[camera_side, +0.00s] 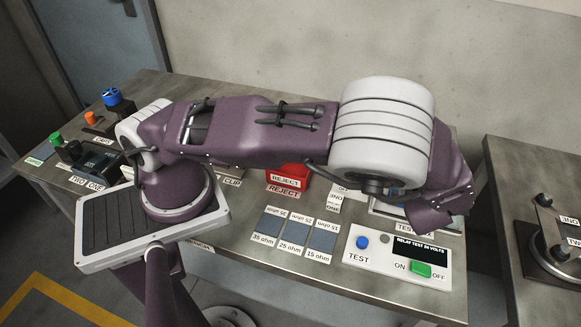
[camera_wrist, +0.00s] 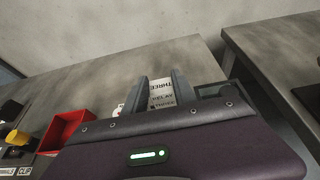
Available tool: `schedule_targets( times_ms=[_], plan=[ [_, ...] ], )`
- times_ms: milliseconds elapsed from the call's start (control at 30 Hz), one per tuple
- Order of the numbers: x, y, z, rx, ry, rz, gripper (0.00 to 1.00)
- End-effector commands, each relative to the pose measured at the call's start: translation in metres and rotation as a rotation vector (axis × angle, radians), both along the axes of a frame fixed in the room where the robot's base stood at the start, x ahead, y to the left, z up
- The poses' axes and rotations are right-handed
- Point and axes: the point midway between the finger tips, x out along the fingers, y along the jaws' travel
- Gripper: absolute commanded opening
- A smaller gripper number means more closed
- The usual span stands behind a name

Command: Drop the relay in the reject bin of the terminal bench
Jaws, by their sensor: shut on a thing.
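My gripper (camera_wrist: 164,82) is in the wrist view, with its two grey fingers on either side of a pale block marked "THREE" and "RELAY". This block, the relay (camera_wrist: 161,97), is held between the fingers; how high it is above the bench is hard to tell. The red reject bin (camera_side: 288,174) stands near the middle of the bench in the side view. In the wrist view the bin (camera_wrist: 58,137) lies to the left of my gripper, apart from it, and looks empty where its inside shows. In the side view my arm hides the fingers and the relay.
The bench (camera_side: 225,250) has a white test panel (camera_side: 390,262) at front right and several ohm-marked pads (camera_side: 295,236) left of it. Knobs and labelled parts (camera_side: 90,155) stand at the left end. A second bench (camera_side: 515,180) stands right, across a gap.

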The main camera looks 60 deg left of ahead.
Motion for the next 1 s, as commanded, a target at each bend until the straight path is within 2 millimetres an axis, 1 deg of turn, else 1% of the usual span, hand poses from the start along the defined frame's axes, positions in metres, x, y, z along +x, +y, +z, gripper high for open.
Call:
schedule_targets(
  times_ms=[67, 133, 267, 300, 367, 400, 500, 600, 700, 800, 1000],
  plan=[
    [-0.007, 0.014, 0.002, -0.002, 0.001, 0.044, 0.00],
    [-0.018, 0.035, 0.005, -0.005, 0.000, 0.109, 0.00],
    [-0.053, 0.083, 0.012, -0.012, 0.000, 0.280, 0.00],
    [-0.067, 0.098, 0.015, -0.013, 0.000, 0.338, 0.00],
    [-0.090, 0.121, 0.019, -0.014, 0.001, 0.432, 0.00],
    [-0.105, 0.134, 0.023, -0.013, 0.000, 0.493, 0.00],
    [-0.143, 0.161, 0.030, -0.009, 0.000, 0.629, 0.00],
    [-0.169, 0.176, 0.035, -0.003, 0.001, 0.719, 0.00],
    [-0.183, 0.182, 0.037, 0.001, 0.001, 0.765, 0.00],
    [-0.186, 0.184, 0.031, 0.004, 0.001, 0.776, 0.00],
    [-0.186, 0.184, 0.000, 0.006, 0.001, 0.775, 0.00]
  ],
)
